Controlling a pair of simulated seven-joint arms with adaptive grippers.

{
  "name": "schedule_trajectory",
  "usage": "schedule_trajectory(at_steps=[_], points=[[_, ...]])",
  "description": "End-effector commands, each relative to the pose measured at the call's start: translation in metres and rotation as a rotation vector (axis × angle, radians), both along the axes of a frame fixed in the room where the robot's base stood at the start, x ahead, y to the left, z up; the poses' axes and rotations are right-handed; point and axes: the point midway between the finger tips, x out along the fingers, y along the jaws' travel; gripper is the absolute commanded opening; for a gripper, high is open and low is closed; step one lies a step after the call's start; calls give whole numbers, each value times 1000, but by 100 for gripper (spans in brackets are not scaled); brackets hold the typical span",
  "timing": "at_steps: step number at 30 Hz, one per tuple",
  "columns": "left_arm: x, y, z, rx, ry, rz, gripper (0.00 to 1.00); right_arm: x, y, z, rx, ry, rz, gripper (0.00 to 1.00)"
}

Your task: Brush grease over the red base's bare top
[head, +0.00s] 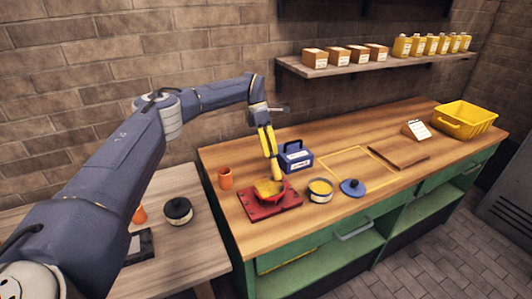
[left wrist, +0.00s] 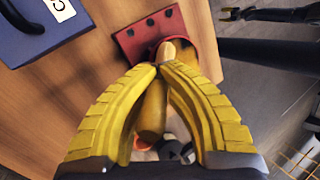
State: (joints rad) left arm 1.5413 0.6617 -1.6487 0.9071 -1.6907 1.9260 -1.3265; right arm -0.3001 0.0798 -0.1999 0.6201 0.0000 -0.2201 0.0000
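The red base (head: 258,213) is a flat plate with a round red part on the workbench, and yellowish material (head: 266,188) shows on that part. The base's bolted corner (left wrist: 140,42) shows in the left wrist view. My left gripper (head: 276,178) is right above the round part. Its yellow fingers (left wrist: 160,66) are closed together around a tan, brush-like handle (left wrist: 152,118). The bristle end cannot be made out, nor whether it touches the base. An open tin of yellow grease (head: 320,187) stands right of the base.
A blue lid (head: 352,188) lies right of the tin. A blue box (head: 295,157) stands behind the base, an orange cup (head: 225,178) to its left. A yellow crate (head: 466,119) is at far right. A dark gripper-like part (left wrist: 258,13) shows in the left wrist view.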

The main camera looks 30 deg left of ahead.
Motion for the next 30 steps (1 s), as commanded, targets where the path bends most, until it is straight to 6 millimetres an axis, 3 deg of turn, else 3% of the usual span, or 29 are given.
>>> schedule_trajectory(at_steps=[10, 21, 30], points=[[12, -9, 0, -1, -1, 0, 0, 0, 0, 0, 0, 0, 0, 44], [20, 2, -2, 0, 0, 2, 0, 0, 0, 0, 0, 0, 0, 44], [6, 14, -2, -1, -1, 0, 0, 0, 0, 0, 0, 0, 0, 44]])
